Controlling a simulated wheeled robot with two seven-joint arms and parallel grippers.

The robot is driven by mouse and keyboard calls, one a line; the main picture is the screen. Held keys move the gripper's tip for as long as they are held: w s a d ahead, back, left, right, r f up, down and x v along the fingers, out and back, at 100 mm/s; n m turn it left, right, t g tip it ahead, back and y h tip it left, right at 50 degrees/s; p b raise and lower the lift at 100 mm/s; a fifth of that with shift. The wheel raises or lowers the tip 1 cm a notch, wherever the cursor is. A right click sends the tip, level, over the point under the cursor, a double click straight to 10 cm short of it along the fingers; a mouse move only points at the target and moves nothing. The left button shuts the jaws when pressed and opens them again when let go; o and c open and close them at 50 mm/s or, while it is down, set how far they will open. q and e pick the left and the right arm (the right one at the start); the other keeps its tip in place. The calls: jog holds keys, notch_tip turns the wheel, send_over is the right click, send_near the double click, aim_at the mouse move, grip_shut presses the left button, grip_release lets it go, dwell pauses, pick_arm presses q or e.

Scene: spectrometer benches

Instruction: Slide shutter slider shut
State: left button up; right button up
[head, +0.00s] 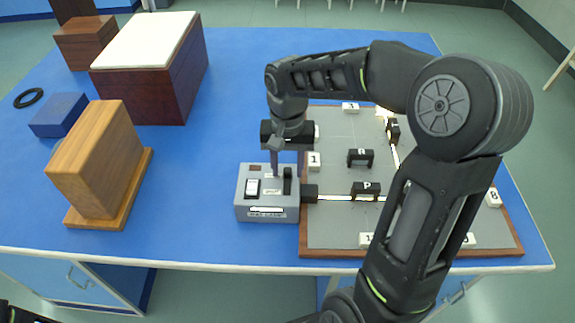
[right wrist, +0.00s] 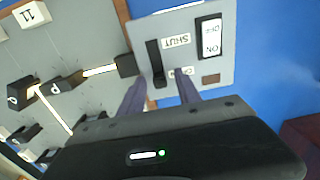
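The shutter slider (head: 288,184) is a black upright strip on top of a grey source box (head: 250,211), right of a white rocker switch (head: 252,188). In the right wrist view the slider (right wrist: 154,62) lies beside a SHUT label (right wrist: 176,40), with a second label closer to my fingers. A bright beam (head: 335,198) leaves the box's black nozzle (head: 310,193). My right gripper (head: 287,165) points down at the slider's far end; its fingers (right wrist: 160,95) are apart, one on each side of the slider's line. Contact cannot be told.
A framed grey board (head: 335,232) with black blocks (head: 360,157) and numbered white tags adjoins the box on the right. Wooden blocks (head: 95,165), a white-topped box (head: 150,85) and a black ring (head: 28,98) stand left. Blue table is clear between them and the source box.

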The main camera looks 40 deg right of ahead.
grip_shut()
dwell(1.4)
